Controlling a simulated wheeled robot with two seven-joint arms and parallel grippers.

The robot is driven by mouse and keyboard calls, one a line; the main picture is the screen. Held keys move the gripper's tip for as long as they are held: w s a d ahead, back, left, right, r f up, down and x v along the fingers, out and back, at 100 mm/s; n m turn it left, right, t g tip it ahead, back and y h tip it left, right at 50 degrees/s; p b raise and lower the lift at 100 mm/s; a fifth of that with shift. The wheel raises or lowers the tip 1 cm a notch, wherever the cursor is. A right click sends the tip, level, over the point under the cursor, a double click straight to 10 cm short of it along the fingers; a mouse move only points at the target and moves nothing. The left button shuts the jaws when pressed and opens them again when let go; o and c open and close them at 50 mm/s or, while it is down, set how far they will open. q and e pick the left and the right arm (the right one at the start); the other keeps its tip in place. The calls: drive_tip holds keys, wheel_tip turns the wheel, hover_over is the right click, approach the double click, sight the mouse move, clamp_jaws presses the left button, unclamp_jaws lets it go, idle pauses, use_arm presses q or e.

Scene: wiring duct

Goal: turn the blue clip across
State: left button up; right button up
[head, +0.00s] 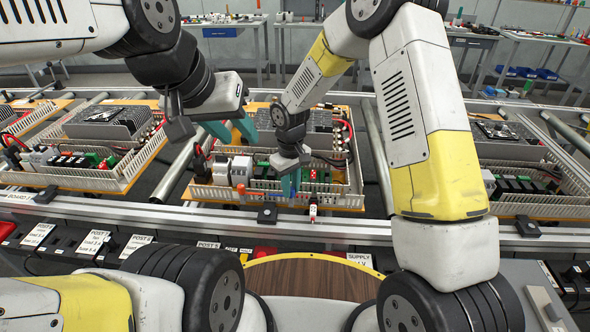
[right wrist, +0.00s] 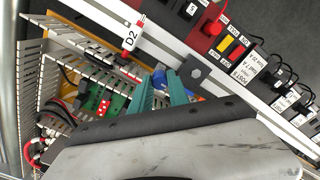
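The blue clip (right wrist: 160,78) shows in the right wrist view, between the teal fingertips of my right gripper (right wrist: 160,92), at the slotted front duct wall (right wrist: 112,78). It seems to fill the gap between the fingers; whether they press on it is unclear. In the head view my right gripper (head: 291,183) points down at the front duct of the middle board, and the clip is hard to make out there. My left gripper (head: 232,131) is open and empty above the left part of that board.
A white D2 tag (right wrist: 130,38) with red ends stands beside the duct. Green and red terminal parts (right wrist: 104,104) and cables lie behind the duct wall. Similar boards stand left (head: 90,150) and right (head: 520,160). A rail with black clamps (head: 266,213) runs in front.

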clamp_jaws()
idle(1.0)
